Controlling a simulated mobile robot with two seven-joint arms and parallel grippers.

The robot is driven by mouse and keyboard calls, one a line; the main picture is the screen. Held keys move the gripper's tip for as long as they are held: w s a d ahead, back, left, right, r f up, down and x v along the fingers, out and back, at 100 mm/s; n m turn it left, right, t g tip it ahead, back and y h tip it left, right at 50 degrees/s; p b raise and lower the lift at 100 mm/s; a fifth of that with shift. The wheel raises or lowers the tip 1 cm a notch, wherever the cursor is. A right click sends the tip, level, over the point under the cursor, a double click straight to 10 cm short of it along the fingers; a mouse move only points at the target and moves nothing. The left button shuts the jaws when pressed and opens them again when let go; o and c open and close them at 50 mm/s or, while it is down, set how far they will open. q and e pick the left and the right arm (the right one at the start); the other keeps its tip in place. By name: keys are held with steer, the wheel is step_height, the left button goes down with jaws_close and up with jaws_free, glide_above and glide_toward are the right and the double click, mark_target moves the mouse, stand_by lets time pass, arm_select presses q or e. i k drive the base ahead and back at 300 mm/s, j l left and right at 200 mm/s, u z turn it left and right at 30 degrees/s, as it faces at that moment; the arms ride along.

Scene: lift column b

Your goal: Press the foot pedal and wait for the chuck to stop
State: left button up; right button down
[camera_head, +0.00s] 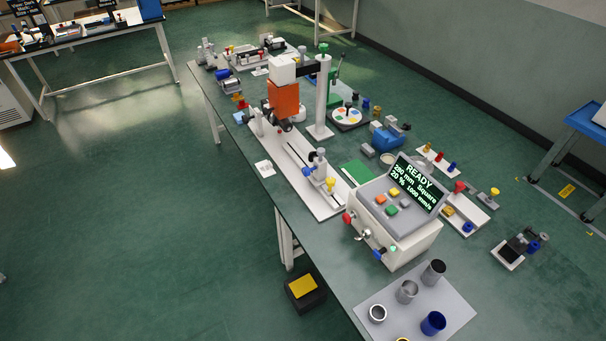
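The foot pedal (303,286) is a black box with a yellow top plate, on the green floor beside the bench's left edge at bottom centre. A white control box (408,232) stands on the bench, with coloured buttons and knobs. Its screen (417,183) reads READY, 280 mm, Square, 20 %, 1000 mm/s. A machine with an orange block (284,100) on a white column (323,95) stands behind it. I cannot tell which part is the chuck, or whether anything turns. Neither of my grippers is in view.
The long dark-topped bench (330,250) runs diagonally, crowded with fixtures. A grey plate (452,309) carries several cups and rings at its near end. The floor left of the pedal is clear. A second bench (100,32) stands far left; a blue cart (585,122) stands right.

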mark_target(304, 285)
steer(key=i+j+z, duration=0.15)
steer(key=i+j, duration=0.15)
steer(key=i+j+z, duration=0.35)
steer(key=i+j, duration=0.2)
steer(key=j, duration=0.15)
steer(key=i+j+z, duration=0.15)
steer(key=j, duration=0.25)
steer(key=i+j+z, duration=0.2)
steer(key=i+j, duration=0.15)
steer(key=j, duration=0.1)
